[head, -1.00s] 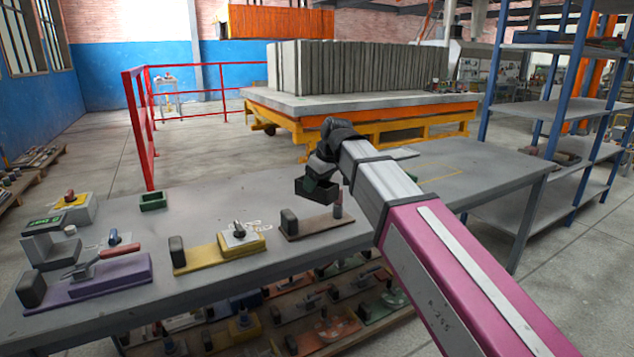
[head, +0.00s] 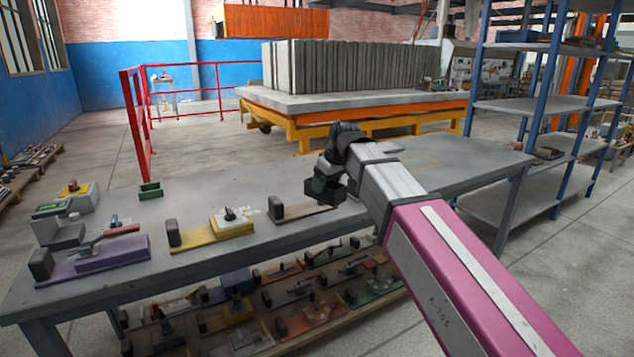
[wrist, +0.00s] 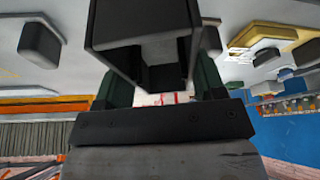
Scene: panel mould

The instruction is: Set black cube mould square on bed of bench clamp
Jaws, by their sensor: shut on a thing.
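The black cube mould (head: 330,193) is an open dark box held in my gripper (head: 322,176). In the wrist view the mould (wrist: 145,35) fills the top centre, between the two dark green fingers of my gripper (wrist: 158,88). On the bench, a clamp with a brown bed (head: 305,212) and a dark block at its left end lies just left of and below the mould in the head view. The mould appears above the bench near this clamp's right end. Its exact height is unclear, and the arm hides part of that area.
A yellow-bed clamp (head: 200,236) and a purple-bed clamp (head: 75,268) stand to the left on the grey bench (head: 250,190). A small green open mould (head: 149,191) sits behind them. The lower shelf holds several more clamps. The bench's right part looks clear.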

